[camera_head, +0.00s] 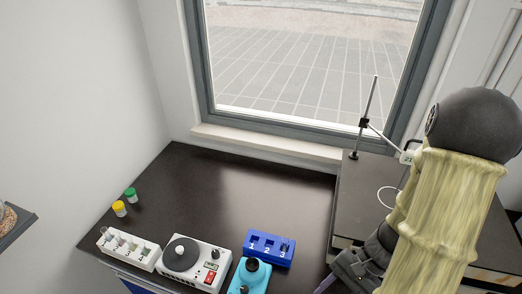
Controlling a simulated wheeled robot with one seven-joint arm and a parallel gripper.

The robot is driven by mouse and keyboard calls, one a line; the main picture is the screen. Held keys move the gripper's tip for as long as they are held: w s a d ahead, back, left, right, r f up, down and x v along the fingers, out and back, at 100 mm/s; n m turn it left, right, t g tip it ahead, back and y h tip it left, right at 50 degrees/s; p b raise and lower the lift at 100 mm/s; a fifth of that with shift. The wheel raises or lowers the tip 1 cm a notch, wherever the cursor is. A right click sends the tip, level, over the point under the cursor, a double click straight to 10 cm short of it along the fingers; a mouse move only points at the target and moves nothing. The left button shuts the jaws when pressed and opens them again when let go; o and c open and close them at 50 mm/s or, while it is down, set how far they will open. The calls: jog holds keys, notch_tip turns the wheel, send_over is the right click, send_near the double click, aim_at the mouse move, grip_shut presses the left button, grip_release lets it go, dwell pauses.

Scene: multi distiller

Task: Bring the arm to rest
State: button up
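My arm, in a pale yellow sleeve with a dark rounded joint at its top, fills the right side of the head view. My dark gripper (345,272) hangs low at the bottom edge, right of the blue numbered rack (281,259) and in front of the side bench. Its fingers are partly cut off and hidden by the frame edge, so I cannot tell whether it is open or shut. I see nothing clearly held in it.
The black bench (225,190) carries a white tube rack (129,249), a white device with a dark round plate (194,262), a turquoise device (249,277), and green (130,194) and yellow (119,208) capped vials. A stand (368,108) rises behind my arm. The bench's back middle is clear.

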jog(key=w+a+r+n+t+h, duration=0.1)
jog(key=w+r+n+t+h, duration=0.5)
jog(key=w, duration=0.4)
notch_tip(320, 180, up, 2)
jog(key=shift+r+n+h, duration=0.15)
jog(key=shift+n+h, duration=0.55)
jog(key=shift+n, duration=0.5)
jog(key=shift+s, duration=0.1)
